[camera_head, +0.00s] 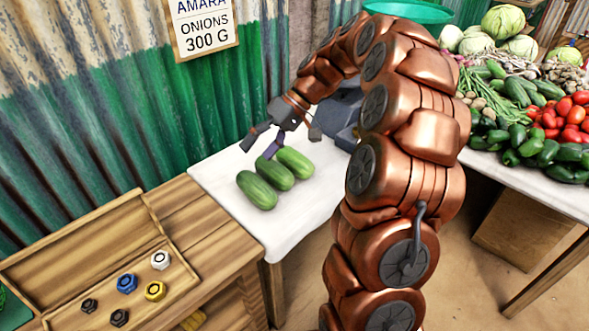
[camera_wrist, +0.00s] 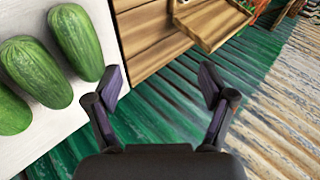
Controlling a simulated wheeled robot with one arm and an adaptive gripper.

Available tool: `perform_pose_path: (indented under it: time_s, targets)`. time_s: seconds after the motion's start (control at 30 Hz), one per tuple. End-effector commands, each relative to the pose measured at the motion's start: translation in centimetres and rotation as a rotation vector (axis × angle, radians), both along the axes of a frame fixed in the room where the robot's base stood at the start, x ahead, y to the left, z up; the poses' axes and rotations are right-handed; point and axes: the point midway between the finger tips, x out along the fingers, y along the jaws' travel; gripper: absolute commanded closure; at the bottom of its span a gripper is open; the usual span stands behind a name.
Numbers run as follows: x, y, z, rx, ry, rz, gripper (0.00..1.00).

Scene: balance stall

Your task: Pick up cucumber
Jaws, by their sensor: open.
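Three green cucumbers lie side by side on a white-topped table (camera_head: 222,177). My gripper (camera_head: 262,143) is open and empty, above the table on the wall side of the cucumbers. Its spread fingers (camera_wrist: 161,84) show nothing between them but the background.
A wooden bench (camera_head: 185,215) with a shallow wooden tray (camera_head: 70,262) of several hex nuts adjoins the table. A corrugated wall (camera_head: 130,120) with an onions sign (camera_head: 203,25) stands close behind. A vegetable stall (camera_head: 530,180) is at the right. My arm hides part of the table.

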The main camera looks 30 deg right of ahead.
Motion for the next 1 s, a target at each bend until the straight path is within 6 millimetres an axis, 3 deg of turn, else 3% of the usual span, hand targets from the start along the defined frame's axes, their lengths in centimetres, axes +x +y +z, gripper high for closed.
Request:
perform_pose_path:
  time_s: [0.03,0.3,0.6,0.8,1.0]
  targets:
    - [1.2,-1.8,-1.5,0.023,-0.022,-0.019,0.18]
    - [5.1,-11.5,-6.4,0.107,-0.175,-0.100,0.18]
    - [5.8,-21.1,-11.9,0.121,-0.317,-0.176,0.18]
    - [5.6,-23.5,-13.3,0.118,-0.352,-0.193,0.18]
    - [6.1,-22.8,-13.9,0.119,-0.357,-0.192,0.18]
